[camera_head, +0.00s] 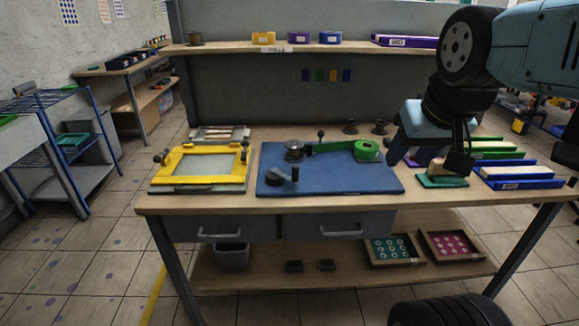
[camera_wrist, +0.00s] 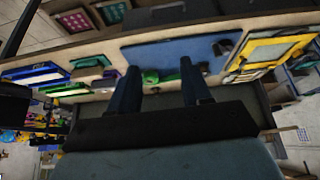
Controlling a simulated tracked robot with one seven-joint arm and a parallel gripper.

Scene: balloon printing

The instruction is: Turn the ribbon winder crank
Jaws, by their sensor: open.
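The ribbon winder is on a blue board (camera_head: 330,182) in the middle of the workbench. Its dark crank (camera_head: 282,178) lies at the board's front left, with a short upright knob. Behind it is a round metal hub (camera_head: 294,150), and a green ribbon runs right from near it to a green roll (camera_head: 367,150). My gripper (camera_head: 428,162) is to the right of the board, apart from the crank, with its fingers pointing down. In the wrist view, which looks upside down, my gripper (camera_wrist: 160,66) is open and empty, with the blue board (camera_wrist: 175,51) beyond its fingertips.
A yellow frame (camera_head: 199,149) stands left of the board. A green stamp-like block (camera_head: 441,181) and blue trays (camera_head: 521,183) lie right, close to my gripper. A thin post with a ball top (camera_head: 321,134) rises at the board's back. A shelf (camera_head: 220,48) runs behind.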

